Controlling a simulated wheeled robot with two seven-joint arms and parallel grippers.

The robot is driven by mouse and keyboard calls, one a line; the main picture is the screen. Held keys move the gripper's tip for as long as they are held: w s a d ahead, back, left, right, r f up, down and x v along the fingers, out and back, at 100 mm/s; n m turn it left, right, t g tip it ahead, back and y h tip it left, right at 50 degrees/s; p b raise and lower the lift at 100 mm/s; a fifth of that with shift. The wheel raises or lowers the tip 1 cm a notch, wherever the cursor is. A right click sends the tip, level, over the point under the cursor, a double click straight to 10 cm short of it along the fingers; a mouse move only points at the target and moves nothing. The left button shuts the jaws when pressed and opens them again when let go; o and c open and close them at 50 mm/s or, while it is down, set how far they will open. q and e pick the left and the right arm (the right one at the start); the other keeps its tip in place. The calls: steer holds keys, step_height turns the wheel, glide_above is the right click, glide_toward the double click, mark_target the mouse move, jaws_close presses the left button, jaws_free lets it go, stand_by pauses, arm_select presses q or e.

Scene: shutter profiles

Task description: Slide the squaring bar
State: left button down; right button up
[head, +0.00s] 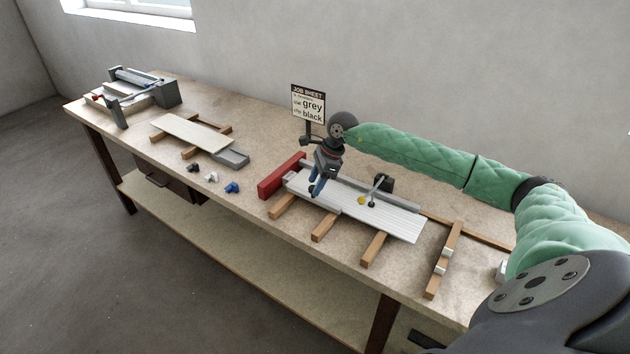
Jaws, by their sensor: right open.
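My right gripper (316,188) hangs fingers-down over the left part of a stack of pale shutter profiles (385,222). Its blue fingertips are apart and appear empty. Whether they touch the profiles is hard to tell. A red bar (280,178), which may be the squaring bar, stands across the left end of the profiles, left of the gripper and apart from it. The profiles lie across wooden supports (323,228). A clamp-like fixture with a dark block (384,183) and a yellow knob (362,200) stands at the profiles' back edge. My left gripper is out of view.
A job sheet sign (308,104) reading grey and black stands behind my gripper. Small black, white and blue parts (232,188) lie left of the red bar. Another profile (192,131) rests on a wooden frame. A roller machine (142,88) occupies the bench's far left.

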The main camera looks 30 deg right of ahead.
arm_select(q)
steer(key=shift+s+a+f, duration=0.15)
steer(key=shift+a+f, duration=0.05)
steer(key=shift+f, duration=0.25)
arm_select(e)
steer(key=shift+a+f, duration=0.2)
steer(key=shift+f, duration=0.3)
jaws_close()
steer(key=shift+a, duration=0.1)
